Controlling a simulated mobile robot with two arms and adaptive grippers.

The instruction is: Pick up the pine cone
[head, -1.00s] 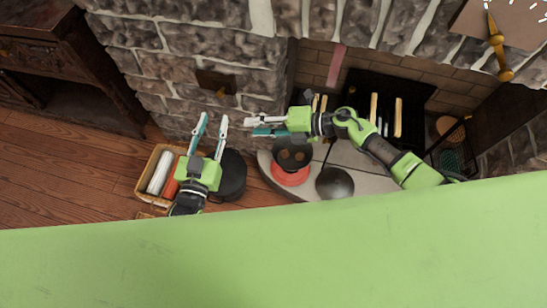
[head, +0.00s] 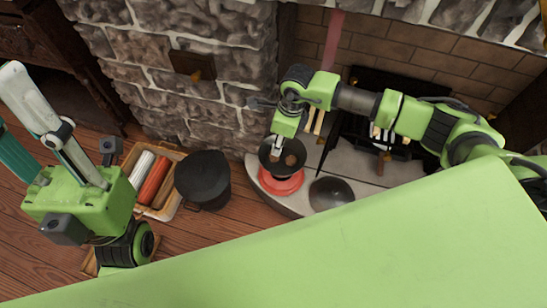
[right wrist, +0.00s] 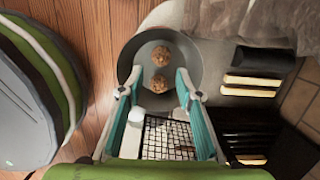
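Two brown pine cones (right wrist: 162,55) (right wrist: 158,84) lie in a dark round pan in the right wrist view. The pan (head: 268,166) stands on a red round base (head: 281,184) on the hearth in the head view. My right gripper (right wrist: 159,76) is open, its teal-padded fingers parted over the pan, with the nearer pine cone between the fingertips in the picture. It also shows over the pan in the head view (head: 275,150). Contact cannot be told. My left gripper (head: 10,108) is open and empty at the far left, away from the pan.
A black lidded pot (head: 203,178) and a wooden crate (head: 172,203) with white and red rolls stand on the wood floor left of the hearth. A dark dome (head: 331,192) sits right of the red base. A stone wall (head: 200,30) stands behind.

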